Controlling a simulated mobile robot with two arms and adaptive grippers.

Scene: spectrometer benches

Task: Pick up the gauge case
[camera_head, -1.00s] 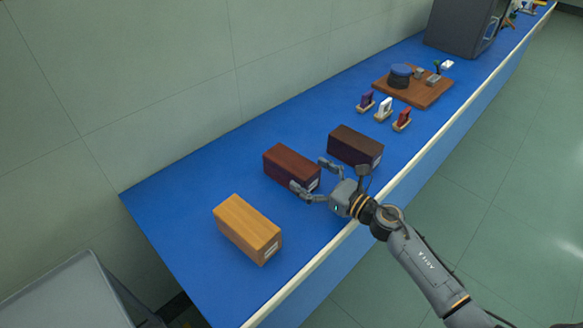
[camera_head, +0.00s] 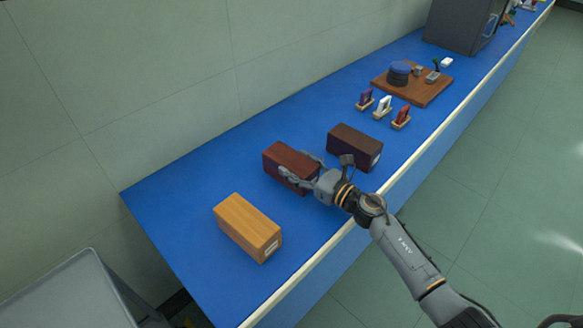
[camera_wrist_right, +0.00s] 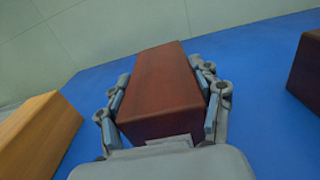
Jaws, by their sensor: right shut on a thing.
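Three closed wooden cases lie on the blue bench: a reddish-brown one (camera_head: 284,156) in the middle, a dark brown one (camera_head: 352,142) to its right and a light orange-brown one (camera_head: 246,222) to its left. Their end labels are too small to read, so I cannot tell by text which is the gauge case. My right gripper (camera_head: 300,171) is shut on the near end of the reddish-brown case, which appears to rest on the bench. In the right wrist view this case (camera_wrist_right: 160,80) sits between the two fingers, one along each side. My left gripper is not in view.
Small holders with purple (camera_head: 365,97), white (camera_head: 384,103) and red (camera_head: 402,114) pieces stand farther along the bench (camera_head: 185,205). Behind them are a wooden board (camera_head: 421,97) and a dark grey machine (camera_head: 461,22). A grey bin (camera_head: 65,295) stands at lower left.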

